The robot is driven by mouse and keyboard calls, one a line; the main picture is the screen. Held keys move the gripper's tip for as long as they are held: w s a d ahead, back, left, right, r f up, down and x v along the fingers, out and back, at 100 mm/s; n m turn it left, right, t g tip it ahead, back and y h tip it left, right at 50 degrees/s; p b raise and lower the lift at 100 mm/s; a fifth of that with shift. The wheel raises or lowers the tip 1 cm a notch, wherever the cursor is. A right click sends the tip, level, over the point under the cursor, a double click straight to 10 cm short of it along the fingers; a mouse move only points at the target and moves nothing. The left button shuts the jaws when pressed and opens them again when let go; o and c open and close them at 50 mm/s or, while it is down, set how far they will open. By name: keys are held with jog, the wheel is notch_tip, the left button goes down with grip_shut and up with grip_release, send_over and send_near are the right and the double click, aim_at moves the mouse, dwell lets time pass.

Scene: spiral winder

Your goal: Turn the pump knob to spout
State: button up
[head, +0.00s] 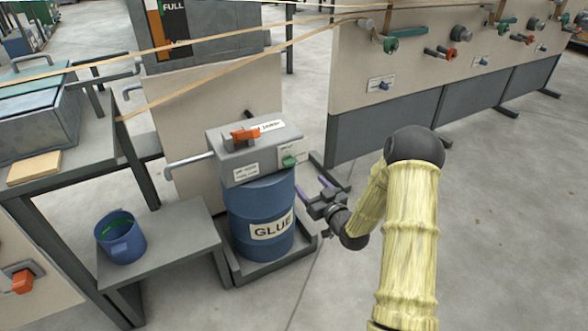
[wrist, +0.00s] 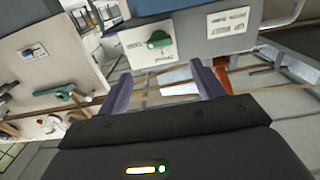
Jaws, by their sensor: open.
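The grey pump box (head: 228,157) sits on a blue glue drum (head: 263,195). A small green knob (head: 289,160) is on a white label plate on the box's front, at its right end. The knob also shows in the wrist view (wrist: 158,40), above the space between the fingers; the plate's lettering is too small to read. My gripper (head: 313,188) is open and empty, with purple fingers, just right of the drum and below the knob. It appears apart from the knob. In the wrist view my gripper (wrist: 161,74) shows both fingers spread.
An orange lever (head: 245,134) is on the pump box's top, and a pipe (head: 189,165) leaves its left side. A blue bucket (head: 121,240) stands on a low grey bench (head: 180,240). A panel with several knobs (head: 430,70) stands behind at right. The floor at right is clear.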

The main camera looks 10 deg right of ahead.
aim_at(292, 164)
jog(key=b+x, duration=0.3)
jog(key=x, duration=0.8)
jog(key=shift+w, duration=0.2)
jog(key=c, duration=1)
